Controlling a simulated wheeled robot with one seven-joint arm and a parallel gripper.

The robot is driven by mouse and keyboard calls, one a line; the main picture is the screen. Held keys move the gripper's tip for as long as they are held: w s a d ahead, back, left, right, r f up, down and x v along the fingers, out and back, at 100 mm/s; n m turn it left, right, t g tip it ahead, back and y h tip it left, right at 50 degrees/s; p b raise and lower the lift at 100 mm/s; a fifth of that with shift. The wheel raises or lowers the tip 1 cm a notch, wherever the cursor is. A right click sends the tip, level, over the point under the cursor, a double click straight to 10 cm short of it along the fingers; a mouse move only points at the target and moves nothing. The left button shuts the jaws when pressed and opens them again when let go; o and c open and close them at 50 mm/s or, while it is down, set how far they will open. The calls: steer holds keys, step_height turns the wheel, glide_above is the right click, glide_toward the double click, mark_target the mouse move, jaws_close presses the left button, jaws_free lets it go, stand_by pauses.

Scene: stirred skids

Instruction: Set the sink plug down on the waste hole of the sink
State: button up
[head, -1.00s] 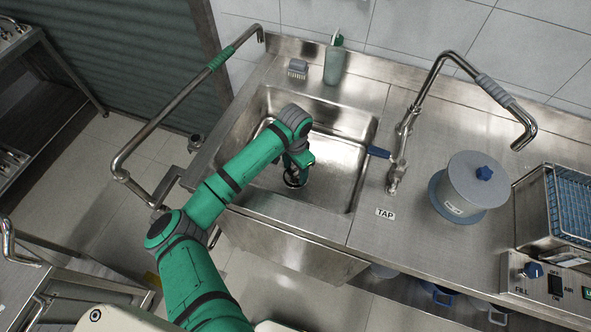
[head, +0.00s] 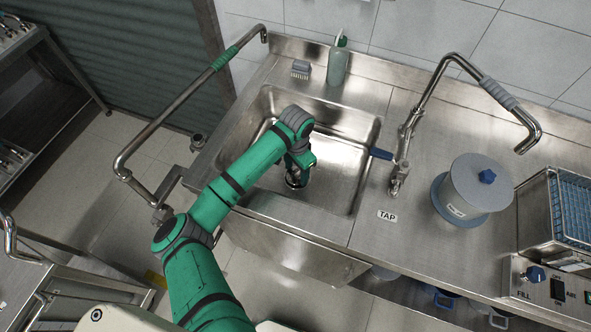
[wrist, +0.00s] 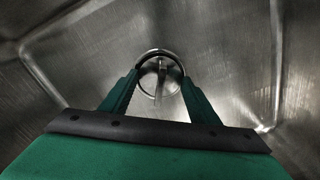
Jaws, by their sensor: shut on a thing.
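The steel sink (head: 345,185) is a square basin set in the counter. My gripper (head: 298,172) reaches down inside it, pointing at the floor of the basin near its front. The sink plug (head: 296,182) is a small round metal piece at the fingertips, partly covered by the gripper. In the wrist view, my gripper (wrist: 160,82) has its two green fingers on either side of the round, shiny plug (wrist: 162,68). The waste hole cannot be made out apart from the plug, and I cannot tell whether the plug touches the basin floor.
The tap (head: 398,175) with its blue lever (head: 381,153) stands right of the basin. A grey drum (head: 478,185) and a blue rack (head: 572,205) are further right. A bent rail (head: 180,95) runs at the left.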

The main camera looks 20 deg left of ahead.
steer(key=shift+d, duration=0.35)
steer(key=o, duration=1.7)
steer(key=shift+a, duration=0.15)
steer(key=shift+c, duration=0.2)
steer(key=shift+w+r, duration=0.1)
steer(key=shift+r, duration=0.5)
steer(key=shift+a+r, duration=0.1)
steer(key=shift+r, duration=0.35)
steer(key=shift+d+r, duration=0.2)
steer(key=shift+r, duration=0.4)
steer(key=shift+a+r, duration=0.1)
steer(key=shift+r, duration=1.75)
